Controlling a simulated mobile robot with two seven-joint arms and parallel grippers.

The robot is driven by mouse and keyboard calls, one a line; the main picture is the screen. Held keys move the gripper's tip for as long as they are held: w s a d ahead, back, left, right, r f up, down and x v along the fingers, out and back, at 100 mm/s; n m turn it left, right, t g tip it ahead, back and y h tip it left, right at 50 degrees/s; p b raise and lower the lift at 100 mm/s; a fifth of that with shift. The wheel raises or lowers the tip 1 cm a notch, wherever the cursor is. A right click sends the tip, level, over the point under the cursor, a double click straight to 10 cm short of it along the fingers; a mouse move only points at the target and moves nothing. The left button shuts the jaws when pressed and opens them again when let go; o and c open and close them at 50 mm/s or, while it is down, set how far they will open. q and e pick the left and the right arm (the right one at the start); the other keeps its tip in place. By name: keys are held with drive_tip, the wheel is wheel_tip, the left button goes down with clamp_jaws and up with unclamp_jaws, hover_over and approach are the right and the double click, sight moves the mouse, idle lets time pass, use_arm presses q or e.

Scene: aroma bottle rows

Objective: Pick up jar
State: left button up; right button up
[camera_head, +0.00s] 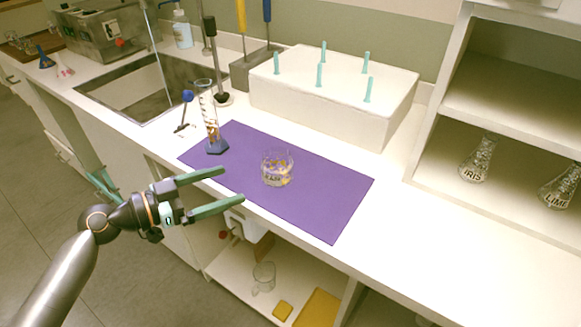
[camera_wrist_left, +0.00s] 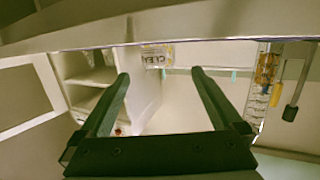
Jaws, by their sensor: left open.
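A small clear glass jar (camera_head: 277,168) with lettering and yellowish marks stands on the purple mat (camera_head: 330,200). In the left wrist view a lettered glass piece, which looks like this jar (camera_wrist_left: 157,55), shows near the top, beyond the space between the fingers. My left gripper (camera_head: 233,186) is open and empty, left of the jar and apart from it, near the counter's front edge. Its two green fingers point toward the jar and also show in the left wrist view (camera_wrist_left: 160,74). My right gripper is not seen.
A graduated cylinder (camera_head: 208,115) stands at the mat's left end. A white box (camera_head: 335,105) with teal pegs is behind the mat. Shelves (camera_head: 520,120) with labelled flasks (camera_head: 478,160) are at right. The counter (camera_head: 440,235) right of the mat is clear.

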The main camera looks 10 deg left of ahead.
sight(263, 172)
use_arm(q)
drive_tip(key=x, duration=0.2)
drive_tip(key=p+x, duration=0.1)
drive_tip(key=x, duration=0.1)
drive_tip(key=p+x, duration=0.1)
drive_tip(key=x, duration=0.2)
drive_tip(key=shift+d+r, duration=0.1)
drive_tip(key=shift+r, duration=0.2)
drive_tip(key=shift+w+d+f, duration=0.1)
drive_tip(key=shift+w+d, duration=0.05)
drive_tip(key=shift+w, duration=0.05)
drive_tip(key=p+x, duration=0.1)
drive_tip(key=x, duration=0.3)
drive_tip(key=shift+d, duration=0.25)
drive_tip(key=shift+w+d, duration=0.2)
drive_tip(key=shift+w, duration=0.05)
drive_tip(key=shift+w+d+f, duration=0.1)
drive_tip(key=c, duration=1.2)
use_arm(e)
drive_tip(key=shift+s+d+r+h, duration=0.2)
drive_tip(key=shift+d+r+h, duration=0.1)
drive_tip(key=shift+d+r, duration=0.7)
